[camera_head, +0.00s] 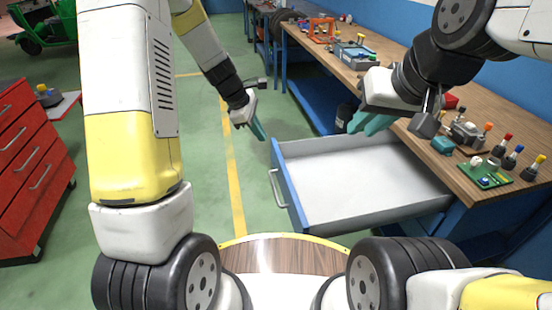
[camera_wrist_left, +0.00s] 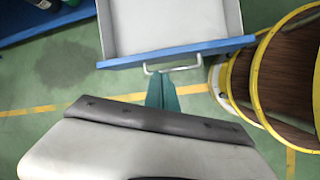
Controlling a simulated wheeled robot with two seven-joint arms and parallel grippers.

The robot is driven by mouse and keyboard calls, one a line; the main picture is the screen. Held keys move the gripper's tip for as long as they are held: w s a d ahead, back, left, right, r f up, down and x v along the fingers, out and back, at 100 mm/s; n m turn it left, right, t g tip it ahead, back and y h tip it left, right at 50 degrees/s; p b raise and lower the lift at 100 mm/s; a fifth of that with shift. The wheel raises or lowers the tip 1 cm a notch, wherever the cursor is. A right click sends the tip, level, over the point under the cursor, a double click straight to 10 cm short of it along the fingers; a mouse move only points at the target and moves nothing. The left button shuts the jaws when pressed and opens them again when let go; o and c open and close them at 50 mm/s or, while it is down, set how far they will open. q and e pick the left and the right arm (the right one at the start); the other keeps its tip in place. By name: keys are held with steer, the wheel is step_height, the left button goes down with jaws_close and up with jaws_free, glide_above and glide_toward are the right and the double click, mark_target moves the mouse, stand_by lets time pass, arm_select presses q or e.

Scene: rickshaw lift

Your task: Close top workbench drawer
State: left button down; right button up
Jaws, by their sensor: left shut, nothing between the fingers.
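The top workbench drawer (camera_head: 360,180) is pulled far out of the workbench (camera_head: 400,75) and looks empty. Its blue front panel (camera_head: 287,187) faces left and carries a pale bar handle (camera_head: 277,188). My left gripper (camera_head: 258,130) is beside the far end of the front panel, shut and empty, with teal fingers. In the left wrist view, its fingertips (camera_wrist_left: 161,80) appear close to the handle (camera_wrist_left: 172,67); contact cannot be told. My right gripper (camera_head: 372,124) hangs above the drawer's back edge, by the worktop. Its fingers overlap, so its opening is unclear.
The worktop holds an orange frame (camera_head: 320,29), a green board (camera_head: 484,176) and several small tools near the right gripper. A red tool cabinet (camera_head: 32,162) stands at the left. Green floor (camera_head: 210,135) left of the drawer is clear.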

arm_select(q)
steer(key=w+d+f+n, duration=0.2)
steer(key=f, duration=0.8)
steer(key=w+d+f+n, duration=0.2)
steer(key=f, duration=0.9)
steer(key=shift+f+n+g, duration=0.15)
steer(key=shift+n+g, duration=0.15)
steer(key=shift+g, duration=0.1)
steer(key=shift+d, duration=0.1)
